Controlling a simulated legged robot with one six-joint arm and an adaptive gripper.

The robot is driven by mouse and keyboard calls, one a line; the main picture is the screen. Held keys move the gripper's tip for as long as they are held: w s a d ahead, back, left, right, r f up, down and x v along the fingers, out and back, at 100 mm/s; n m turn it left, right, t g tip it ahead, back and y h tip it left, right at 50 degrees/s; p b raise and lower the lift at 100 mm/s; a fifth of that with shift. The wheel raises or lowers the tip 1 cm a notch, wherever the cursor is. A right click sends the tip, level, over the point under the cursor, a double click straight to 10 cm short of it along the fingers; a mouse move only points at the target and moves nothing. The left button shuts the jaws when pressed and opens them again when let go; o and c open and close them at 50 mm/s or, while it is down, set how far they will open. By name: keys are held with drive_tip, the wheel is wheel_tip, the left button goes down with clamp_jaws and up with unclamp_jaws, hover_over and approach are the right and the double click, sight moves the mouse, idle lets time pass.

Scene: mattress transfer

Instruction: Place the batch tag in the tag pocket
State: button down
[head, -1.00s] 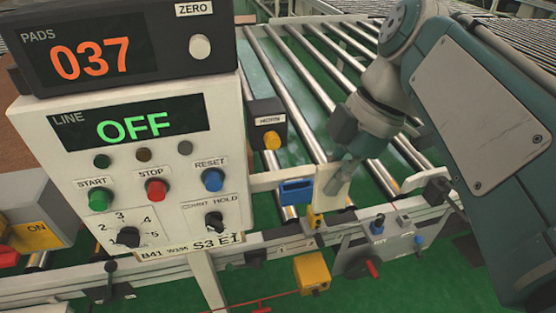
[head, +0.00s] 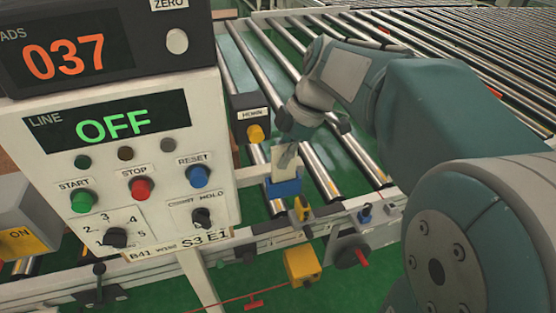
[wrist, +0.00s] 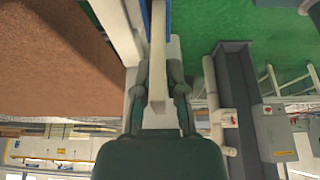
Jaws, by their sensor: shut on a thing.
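The batch tag, a thin cream plate (head: 280,166), stands upright in my gripper (head: 288,152). The blue tag pocket (head: 284,188) is directly below it, on the rail beside the rollers. The tag's lower edge meets the pocket's top edge in the head view. I cannot tell whether it is inside the pocket or just above or behind it. In the wrist view my gripper (wrist: 159,88) is shut on the tag, seen edge-on as a pale strip (wrist: 158,60). A sliver of blue (wrist: 168,14) shows at the top edge there.
The control panel (head: 120,160) stands close on the left, with its display reading OFF. A box with a yellow button (head: 250,115) is left of my gripper. A yellow part (head: 302,208) and a yellow box (head: 301,266) are below the pocket. Rollers (head: 320,172) lie behind.

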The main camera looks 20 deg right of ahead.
sight(282, 178)
drive_tip(key=shift+w+f, duration=0.2)
drive_tip(key=shift+f, duration=1.7)
drive_tip(key=shift+f, duration=0.1)
drive_tip(key=c, duration=0.7)
unclamp_jaws()
drive_tip(key=v, duration=1.2)
drive_tip(key=shift+s+a+f+m+t+h, duration=0.9)
drive_tip(key=shift+s+f+m, duration=0.85)
drive_tip(key=shift+s+m, duration=0.95)
drive_tip(key=shift+s+a+f+m+t+h, duration=0.8)
drive_tip(key=shift+s+f+m, duration=1.1)
drive_tip(key=shift+m, duration=1.4)
drive_tip(key=shift+s+a+f+m+t+h, duration=0.65)
drive_tip(key=shift+s+f+m+t, duration=0.7)
drive_tip(key=shift+s+m, duration=1.4)
